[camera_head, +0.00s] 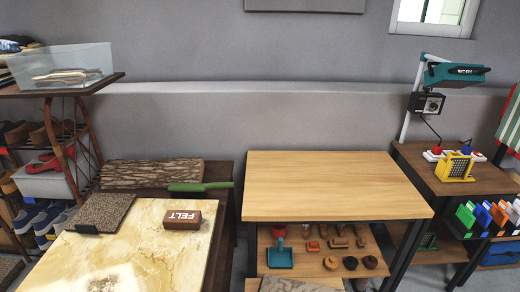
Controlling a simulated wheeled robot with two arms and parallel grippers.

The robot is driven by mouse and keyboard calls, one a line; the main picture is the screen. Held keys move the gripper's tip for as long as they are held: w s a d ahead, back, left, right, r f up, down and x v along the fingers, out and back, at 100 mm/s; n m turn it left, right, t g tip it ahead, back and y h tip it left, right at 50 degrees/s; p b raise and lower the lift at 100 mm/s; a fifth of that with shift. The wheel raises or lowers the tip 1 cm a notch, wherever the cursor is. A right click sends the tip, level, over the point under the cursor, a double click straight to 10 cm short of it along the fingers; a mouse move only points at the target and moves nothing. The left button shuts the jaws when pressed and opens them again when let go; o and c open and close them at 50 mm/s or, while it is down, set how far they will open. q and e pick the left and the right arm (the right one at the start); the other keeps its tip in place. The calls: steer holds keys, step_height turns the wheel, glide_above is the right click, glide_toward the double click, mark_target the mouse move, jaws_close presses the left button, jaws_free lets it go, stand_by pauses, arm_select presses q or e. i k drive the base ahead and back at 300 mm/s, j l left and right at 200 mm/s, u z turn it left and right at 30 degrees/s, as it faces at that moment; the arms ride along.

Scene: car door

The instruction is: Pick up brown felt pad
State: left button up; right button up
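A small brown block (183,220) lies on a marbled cream tabletop (140,245) at the lower left, near the top's right edge. White letters on its front face look like FELT, turned upside down. Nothing touches it or covers it. Neither of my grippers shows in the head view.
A speckled brown pad (104,210) lies left of the block, with a small black piece at its front edge. Behind are a bark-textured slab (152,174) and a green-handled tool (200,186). A bare wooden table (335,185) stands to the right, above a shelf of small items.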

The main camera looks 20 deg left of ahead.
mark_target(177, 220)
steer(key=u, duration=1.3)
